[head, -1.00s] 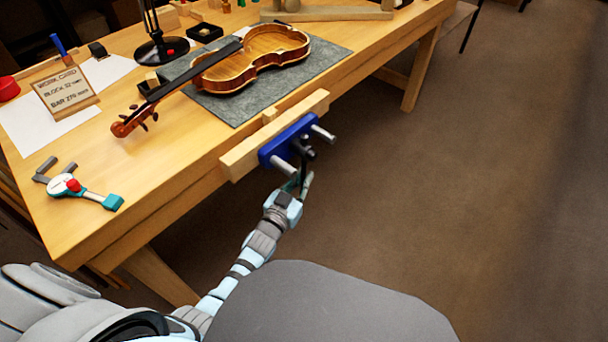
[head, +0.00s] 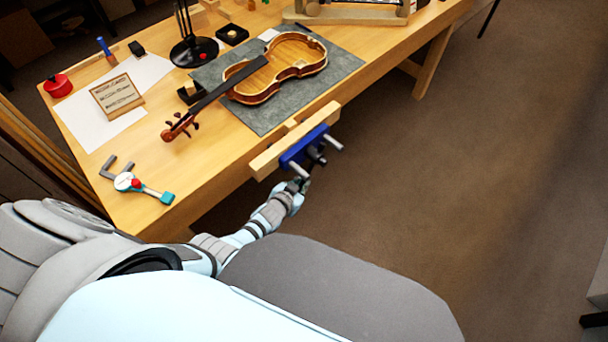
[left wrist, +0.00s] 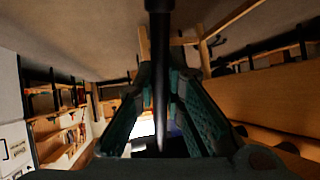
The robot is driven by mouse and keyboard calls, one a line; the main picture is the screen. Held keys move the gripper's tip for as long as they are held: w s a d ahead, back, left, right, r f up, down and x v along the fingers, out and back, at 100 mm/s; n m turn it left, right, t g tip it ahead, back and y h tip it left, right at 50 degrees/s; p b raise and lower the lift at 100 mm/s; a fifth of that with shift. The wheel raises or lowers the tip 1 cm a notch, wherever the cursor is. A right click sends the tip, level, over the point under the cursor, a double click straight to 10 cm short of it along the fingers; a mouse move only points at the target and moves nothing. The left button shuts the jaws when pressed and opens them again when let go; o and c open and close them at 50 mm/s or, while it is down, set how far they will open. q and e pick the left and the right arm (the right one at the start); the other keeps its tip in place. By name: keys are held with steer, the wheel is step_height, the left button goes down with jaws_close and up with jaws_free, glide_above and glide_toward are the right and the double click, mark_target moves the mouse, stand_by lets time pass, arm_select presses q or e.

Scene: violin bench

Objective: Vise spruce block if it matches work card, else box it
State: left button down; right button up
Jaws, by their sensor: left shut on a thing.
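A small pale wood block (head: 290,123) shows at the vise, between its wooden jaw (head: 296,142) and the bench edge. I cannot tell how tightly it sits. The vise has a blue plate (head: 303,149) and metal rods. My left gripper (head: 304,184) is in front of the vise, shut on its dark handle, which runs between the teal fingers (left wrist: 162,112) in the left wrist view (left wrist: 159,50). My right gripper is out of view.
A violin body with neck (head: 268,75) lies on a grey mat (head: 340,66). A dial gauge (head: 128,182) lies at the bench's near left corner. A lamp (head: 194,52), small dark box (head: 190,92) and black tray (head: 232,35) stand behind. Floor right of the bench is clear.

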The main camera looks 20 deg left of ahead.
arm_select(q)
steer(key=shift+s+d, duration=0.1)
steer(key=shift+s, duration=0.1)
steer(key=c, duration=1.7)
jaws_free()
steer(key=shift+o, duration=0.2)
steer(key=shift+w, duration=0.1)
